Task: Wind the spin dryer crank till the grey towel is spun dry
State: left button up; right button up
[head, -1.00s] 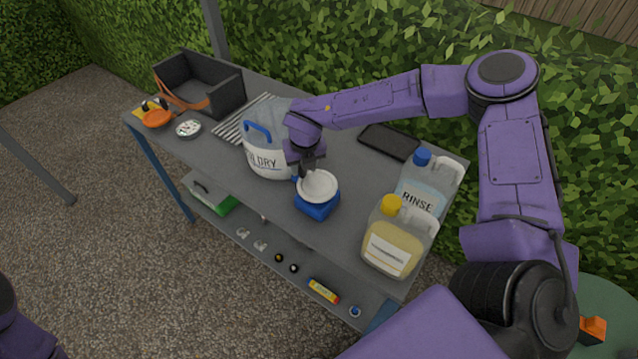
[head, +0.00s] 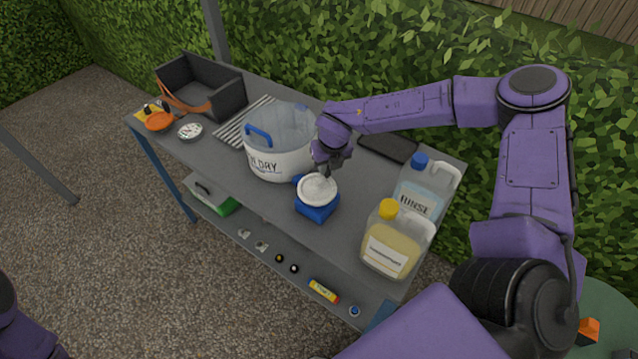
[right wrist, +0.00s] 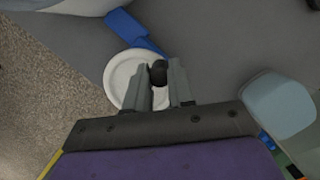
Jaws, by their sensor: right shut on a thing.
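The spin dryer is a white and clear tub (head: 281,163) with blue handles and lettering ending in "DRY", standing mid-table. Beside it is a blue block (head: 318,212) topped by a white crank disc (head: 318,190), which also shows in the right wrist view (right wrist: 124,82). My right gripper (head: 322,172) reaches down over the disc. In the right wrist view its fingers (right wrist: 158,78) are shut on a dark crank knob (right wrist: 158,70) at the disc's edge. I cannot make out the grey towel inside the tub. Only part of my left arm shows at the lower left; its gripper is out of sight.
Rinse bottle (head: 422,190) and yellow bottle (head: 392,245) stand right of the crank. A black tray (head: 388,147) lies behind. A dark open box (head: 215,92), striped cloth (head: 235,132) and orange dish (head: 159,121) are at left. The front table strip is clear.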

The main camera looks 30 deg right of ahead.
jog(key=o, duration=0.6)
jog(key=shift+o, duration=0.4)
jog(key=shift+w+a, duration=0.2)
jog(key=shift+a, duration=0.05)
jog(key=shift+s+d, duration=0.1)
